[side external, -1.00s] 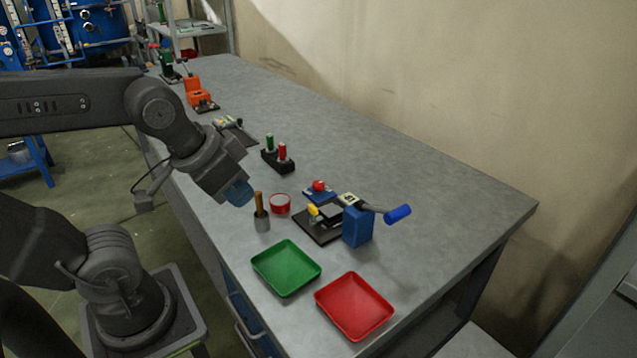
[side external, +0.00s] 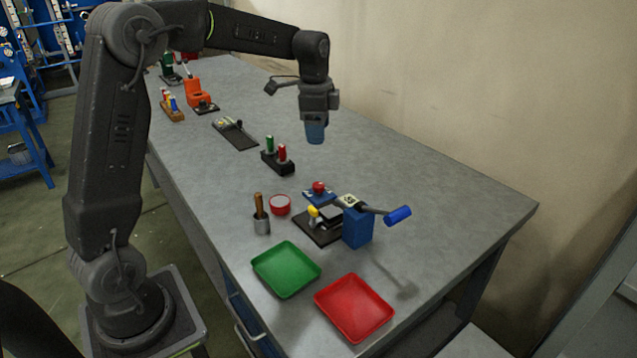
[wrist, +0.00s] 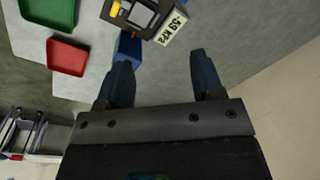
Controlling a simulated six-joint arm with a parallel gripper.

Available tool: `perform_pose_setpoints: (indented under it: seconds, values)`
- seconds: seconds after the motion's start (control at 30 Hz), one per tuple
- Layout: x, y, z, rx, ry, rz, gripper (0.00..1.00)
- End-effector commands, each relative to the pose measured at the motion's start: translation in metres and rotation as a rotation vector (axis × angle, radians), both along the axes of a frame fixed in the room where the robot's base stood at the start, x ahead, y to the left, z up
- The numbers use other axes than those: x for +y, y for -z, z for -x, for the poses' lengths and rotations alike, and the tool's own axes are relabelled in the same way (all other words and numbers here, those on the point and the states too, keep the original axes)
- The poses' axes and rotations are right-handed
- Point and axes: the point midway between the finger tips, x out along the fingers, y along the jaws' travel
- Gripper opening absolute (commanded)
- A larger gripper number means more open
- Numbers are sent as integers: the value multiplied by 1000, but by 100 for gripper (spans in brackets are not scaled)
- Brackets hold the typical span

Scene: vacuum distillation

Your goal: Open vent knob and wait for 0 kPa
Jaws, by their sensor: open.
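A dark unit (side external: 318,229) carries a small yellow knob (side external: 313,211). A red knob (side external: 319,187) sits on a blue base just behind it. I cannot tell which of them is the vent knob. A pale display label (wrist: 172,27) shows in the wrist view and seems to read -59 kPa. A blue block (side external: 357,228) with a blue-tipped lever (side external: 397,215) stands to the right. My gripper (side external: 315,136) points down above the table, behind the unit and apart from it. In the wrist view my gripper (wrist: 158,65) is open, with nothing between its fingers.
A green tray (side external: 286,269) and a red tray (side external: 354,307) lie at the front. A cup with a brown handle (side external: 261,213) and a red round lid (side external: 280,204) stand left of the unit. The table's right back area is clear.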

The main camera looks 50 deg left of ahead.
Motion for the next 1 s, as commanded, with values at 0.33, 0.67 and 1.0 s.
perform_pose_setpoints:
  seconds: [0.33, 0.67, 1.0]
  values:
    - [54, 55, -41, 96, 193, 21, 61]
    - [55, 97, -41, 101, 200, 23, 61]
    - [54, 165, -41, 100, 199, 22, 61]
